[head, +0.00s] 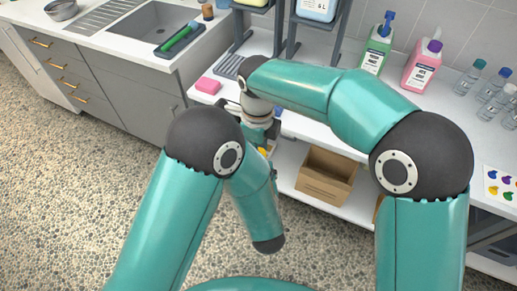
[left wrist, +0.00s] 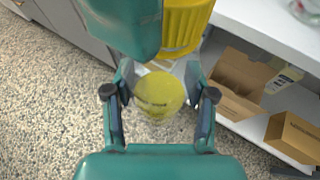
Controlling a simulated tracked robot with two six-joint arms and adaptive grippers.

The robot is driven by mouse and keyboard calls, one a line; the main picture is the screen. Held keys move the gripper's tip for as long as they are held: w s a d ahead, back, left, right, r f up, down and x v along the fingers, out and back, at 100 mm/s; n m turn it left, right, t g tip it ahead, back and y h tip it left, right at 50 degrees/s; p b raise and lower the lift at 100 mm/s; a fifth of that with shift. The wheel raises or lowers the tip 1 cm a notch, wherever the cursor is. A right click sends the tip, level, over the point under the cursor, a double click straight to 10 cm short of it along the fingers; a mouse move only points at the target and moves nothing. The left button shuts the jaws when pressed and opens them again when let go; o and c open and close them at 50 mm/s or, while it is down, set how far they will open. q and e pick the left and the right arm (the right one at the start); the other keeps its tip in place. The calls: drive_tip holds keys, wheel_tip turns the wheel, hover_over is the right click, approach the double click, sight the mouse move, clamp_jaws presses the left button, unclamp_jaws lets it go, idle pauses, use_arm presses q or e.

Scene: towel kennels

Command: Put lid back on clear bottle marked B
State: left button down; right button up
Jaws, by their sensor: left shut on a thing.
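My left gripper (left wrist: 160,95) is shut on a round, see-through yellowish thing, probably the bottle (left wrist: 160,92), seen nearly end-on. Faint dark marks show on it, but I cannot read a B. A ribbed yellow lid (left wrist: 185,25) is close above it in the left wrist view, at the top edge, apart from it as far as I can tell. A teal part beside the lid looks like my right gripper (head: 262,133), which seems to hold it. In the head view only a bit of yellow (head: 263,151) shows there; my arms hide the left gripper.
An open cardboard box (head: 327,175) is on the lower shelf. The counter above carries a green bottle (head: 376,50), a pink bottle (head: 422,65), several clear capped bottles (head: 492,108) and a pink sponge (head: 208,86). The speckled floor is clear.

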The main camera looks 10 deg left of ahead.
drive_tip(key=shift+w+m, duration=0.1)
drive_tip(key=shift+m, duration=0.8)
drive_tip(key=o, duration=0.7)
drive_tip(key=shift+r, duration=0.1)
drive_tip(key=shift+r, duration=2.15)
drive_tip(key=shift+c, duration=0.5)
